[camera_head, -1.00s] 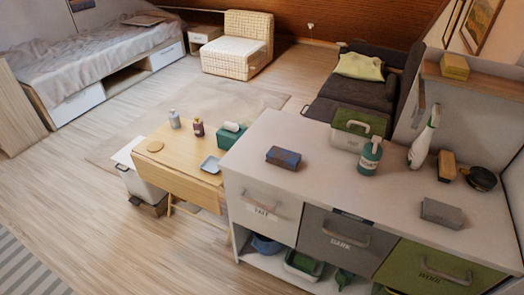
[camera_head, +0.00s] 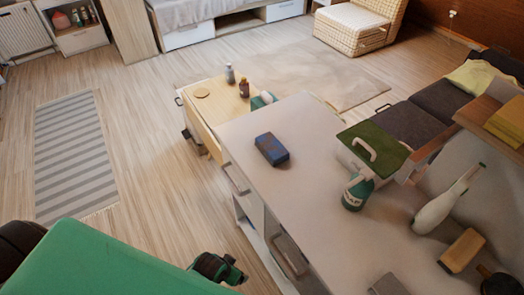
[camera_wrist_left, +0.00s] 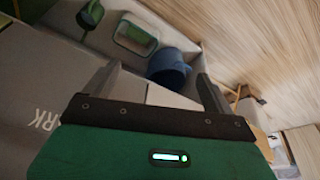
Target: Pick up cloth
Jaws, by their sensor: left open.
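A blue folded block (camera_head: 271,150), possibly a folded cloth, lies flat on the pale top of the laundry cabinet (camera_head: 315,195). A grey folded piece (camera_head: 390,285) lies at the bottom edge of the head view, partly cut off; I cannot tell which is the task's cloth. My left gripper (camera_wrist_left: 158,72) is open and empty in the left wrist view, with the cabinet's front and its open lower shelf in view beyond its fingers. My green left arm fills the lower left of the head view. My right gripper is not in view.
A blue bucket (camera_wrist_left: 168,66) sits on the lower shelf. A wooden table (camera_head: 208,95) adjoins the cabinet.

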